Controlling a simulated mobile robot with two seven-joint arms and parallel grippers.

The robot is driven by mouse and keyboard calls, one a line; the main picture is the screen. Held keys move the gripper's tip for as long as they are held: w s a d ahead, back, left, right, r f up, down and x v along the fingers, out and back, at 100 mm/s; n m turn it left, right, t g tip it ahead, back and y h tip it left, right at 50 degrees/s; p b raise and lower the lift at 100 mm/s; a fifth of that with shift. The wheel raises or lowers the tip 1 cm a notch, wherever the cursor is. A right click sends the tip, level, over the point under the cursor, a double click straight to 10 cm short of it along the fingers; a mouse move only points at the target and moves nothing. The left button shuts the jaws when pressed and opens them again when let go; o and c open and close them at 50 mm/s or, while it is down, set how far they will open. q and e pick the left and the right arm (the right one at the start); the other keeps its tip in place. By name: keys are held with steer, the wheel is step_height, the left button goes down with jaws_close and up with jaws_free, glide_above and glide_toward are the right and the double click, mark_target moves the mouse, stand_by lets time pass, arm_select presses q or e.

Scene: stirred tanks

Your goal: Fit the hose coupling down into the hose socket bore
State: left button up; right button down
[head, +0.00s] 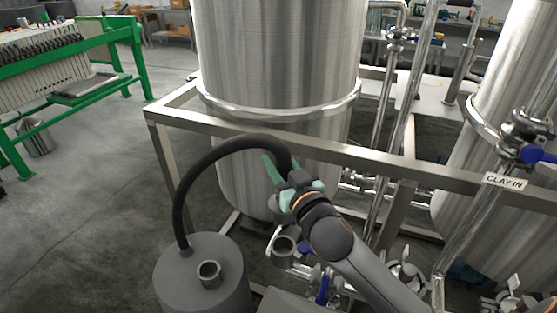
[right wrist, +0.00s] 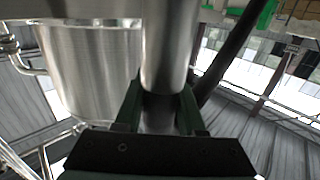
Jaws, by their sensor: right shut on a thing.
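My right gripper (head: 284,186), with green fingers, is shut on the hose coupling in front of the large steel tank. In the right wrist view the coupling (right wrist: 167,50) is a smooth steel cylinder between the two fingers (right wrist: 161,108). In the head view the gripper mostly hides it. A black hose (head: 212,153) arches from the grey drum up to the gripper. An open, upright steel cup (head: 284,246), which looks like the hose socket, is below the gripper, apart from it. The inside of its bore is hard to see. My left gripper is not in view.
The grey drum (head: 203,288) with a short open stub (head: 209,271) stands at lower left. A steel frame rail (head: 395,163) crosses in front of the tank (head: 280,60). Blue-handled valves (head: 323,288) and pipes crowd the lower right.

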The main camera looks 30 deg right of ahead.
step_height(320, 180, down, 3)
steer(key=shift+r+b, duration=0.15)
steer(key=shift+b, duration=0.85)
steer(key=shift+f+b, duration=0.5)
steer(key=shift+f, duration=0.45)
steer(key=shift+f+b, duration=0.1)
steer(key=shift+b, duration=0.2)
arm_select(q)
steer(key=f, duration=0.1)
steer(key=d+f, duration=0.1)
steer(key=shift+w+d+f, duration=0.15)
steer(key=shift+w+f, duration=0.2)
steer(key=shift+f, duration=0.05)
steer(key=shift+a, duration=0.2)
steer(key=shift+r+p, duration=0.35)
steer(key=shift+p, duration=0.15)
